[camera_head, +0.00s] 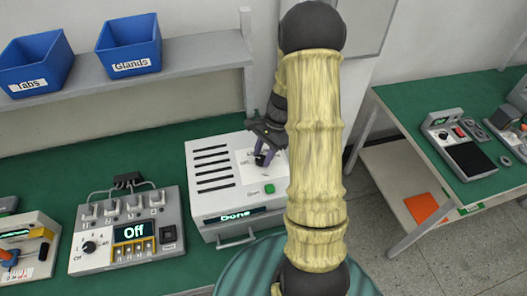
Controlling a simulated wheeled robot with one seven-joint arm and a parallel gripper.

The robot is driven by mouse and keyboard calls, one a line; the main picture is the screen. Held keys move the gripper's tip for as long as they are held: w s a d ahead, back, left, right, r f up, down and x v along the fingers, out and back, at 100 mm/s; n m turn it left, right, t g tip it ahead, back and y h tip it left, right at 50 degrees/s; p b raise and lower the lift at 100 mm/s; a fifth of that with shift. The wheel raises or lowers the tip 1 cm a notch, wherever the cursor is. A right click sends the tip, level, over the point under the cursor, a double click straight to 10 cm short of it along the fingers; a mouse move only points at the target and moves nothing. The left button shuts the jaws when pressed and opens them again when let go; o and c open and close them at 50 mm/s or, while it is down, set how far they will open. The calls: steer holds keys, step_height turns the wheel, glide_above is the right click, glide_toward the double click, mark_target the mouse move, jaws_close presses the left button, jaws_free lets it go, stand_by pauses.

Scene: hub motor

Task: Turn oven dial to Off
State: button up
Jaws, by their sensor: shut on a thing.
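The oven (217,205) is a white box with dark vent slots on top, a front display reading "Done" and a green button. Its dial (261,159) is a small dark knob on a white label plate on the oven's top, at the right. My gripper (264,152) points down at the dial from above and is shut on it. The fingers and my arm hide much of the dial and part of its markings, so I cannot tell its setting.
Blue bins (130,48) labelled "Glands" and "Tabs" sit on the shelf above. A second green bench (440,140) with devices stands at right.

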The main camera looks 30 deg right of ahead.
steer(key=shift+w+n+g+h+p, duration=0.1)
steer(key=shift+n+g+h+p, duration=0.15)
steer(key=shift+n, duration=0.75)
steer(key=shift+w+n+g+h+p, duration=0.15)
steer(key=shift+n+g+p, duration=0.15)
steer(key=shift+n, duration=0.7)
steer(key=o, duration=1)
steer(key=shift+s, duration=0.1)
steer(key=shift+r, duration=0.1)
steer(key=b+v, duration=0.1)
steer(key=v, duration=0.7)
steer(key=b+v, duration=0.1)
steer(key=v, duration=0.8)
steer(key=shift+w+d+b, duration=0.1)
steer(key=shift+w+b, duration=0.15)
steer(key=shift+b, duration=0.15)
